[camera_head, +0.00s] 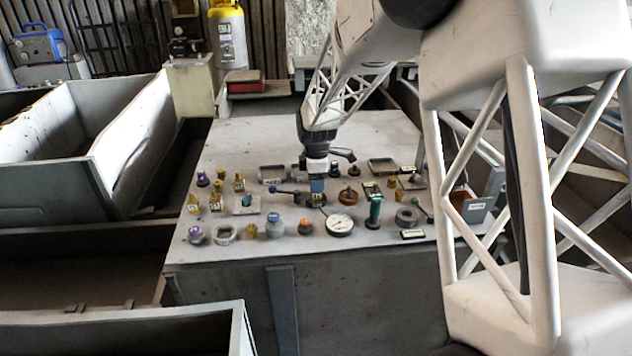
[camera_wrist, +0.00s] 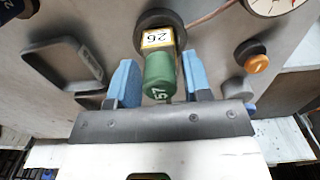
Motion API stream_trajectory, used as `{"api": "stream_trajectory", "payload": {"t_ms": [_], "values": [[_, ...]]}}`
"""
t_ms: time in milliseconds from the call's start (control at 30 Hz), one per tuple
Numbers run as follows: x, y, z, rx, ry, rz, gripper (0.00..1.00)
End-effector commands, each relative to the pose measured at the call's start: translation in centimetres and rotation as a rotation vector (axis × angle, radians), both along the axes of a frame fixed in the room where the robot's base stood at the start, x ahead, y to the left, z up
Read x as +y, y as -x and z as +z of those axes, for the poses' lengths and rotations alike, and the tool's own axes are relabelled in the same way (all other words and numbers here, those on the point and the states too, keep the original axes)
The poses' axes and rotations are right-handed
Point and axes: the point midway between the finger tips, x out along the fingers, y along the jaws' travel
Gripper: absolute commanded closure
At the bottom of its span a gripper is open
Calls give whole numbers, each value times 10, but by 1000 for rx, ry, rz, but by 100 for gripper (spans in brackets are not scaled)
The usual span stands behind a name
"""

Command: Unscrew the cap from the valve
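The green cap (camera_wrist: 160,77), marked "57", shows in the wrist view on the end of the valve (camera_wrist: 159,38), which has a yellow-edged "26" tag and a dark round base on the panel. My gripper (camera_wrist: 160,60) has its two blue fingers on either side of the cap, with narrow gaps visible, so it looks open around the cap. In the head view my gripper (camera_head: 317,186) points down at the valve (camera_head: 317,200) in the middle of the panel. The fingers hide the cap there.
The grey panel (camera_head: 240,135) carries several crowded fittings. Near the valve are a white gauge (camera_head: 340,225), an orange knob (camera_head: 305,227), a green-handled fitting (camera_head: 375,208) and a blue-topped knob (camera_head: 274,222). The panel's back part is clear. Grey bins (camera_head: 130,125) stand at left.

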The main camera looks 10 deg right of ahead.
Motion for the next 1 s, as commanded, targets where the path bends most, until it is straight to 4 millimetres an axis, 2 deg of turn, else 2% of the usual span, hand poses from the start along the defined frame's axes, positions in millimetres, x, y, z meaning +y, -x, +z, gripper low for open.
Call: {"api": "stream_trajectory", "payload": {"t_ms": [33, 267, 667, 1000], "values": [[0, 0, 0, 0, 0, 0, 63], [0, 0, 0, 0, 0, 0, 97], [0, 0, 0, -1, 0, 27, 98], [0, 0, 1, -1, 0, 256, 98]]}}
